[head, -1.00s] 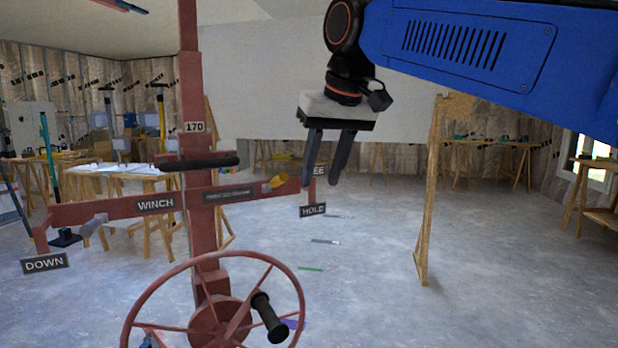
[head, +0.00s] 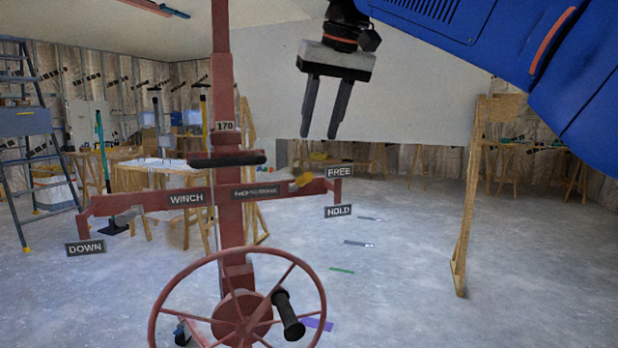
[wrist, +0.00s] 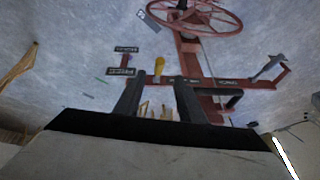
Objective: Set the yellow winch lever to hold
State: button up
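The yellow winch lever (head: 303,180) sits on the right part of the red crossbar (head: 273,192). Its tip points right and slightly up, closer in height to the FREE sign (head: 340,172) than to the HOLD sign (head: 338,211) below. In the wrist view the yellow lever (wrist: 159,65) shows just beyond and between the fingertips. My gripper (head: 319,132) is open and empty, above the lever in the head view and apart from it. Its two fingers also show in the wrist view (wrist: 157,82).
A red post (head: 224,90) carries a dark horizontal bar (head: 228,159) left of the lever. A red handwheel (head: 172,290) with a black knob stands below. A grey lever (head: 127,215) and DOWN sign (head: 85,248) are at the left. A large pale panel (head: 420,90) stands behind.

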aim_at(307, 176)
jog(key=x, duration=1.3)
jog(key=shift+r, duration=0.1)
grip_shut()
